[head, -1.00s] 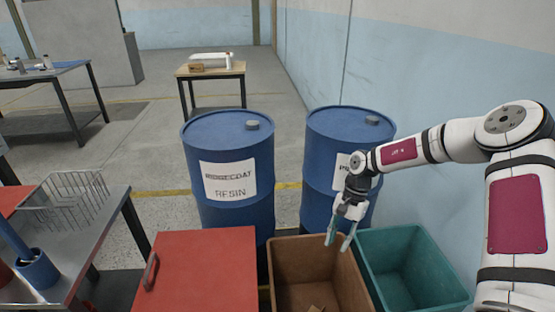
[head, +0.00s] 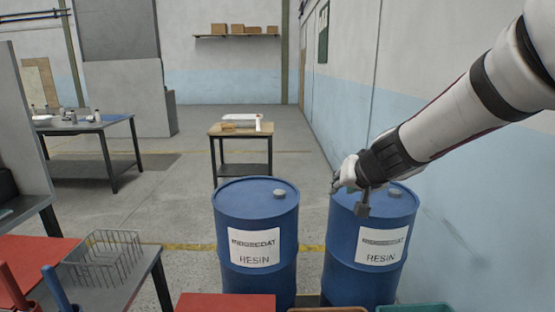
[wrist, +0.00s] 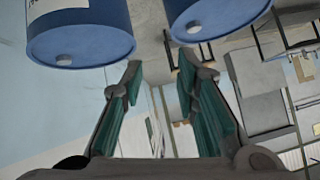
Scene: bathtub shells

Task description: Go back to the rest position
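My gripper (head: 337,184) is raised in front of the right blue drum in the head view, near its top rim, with my arm reaching in from the upper right. In the wrist view its two teal-padded fingers (wrist: 158,75) stand apart with nothing between them. The gripper is open and empty. The fingers are small and partly hidden by the hand in the head view.
The left blue resin drum (head: 257,215) and right drum (head: 368,285) stand close ahead. A wire basket (head: 103,262) sits on the bench at left. A small table (head: 240,132) stands farther back. A wall (head: 470,190) runs along the right.

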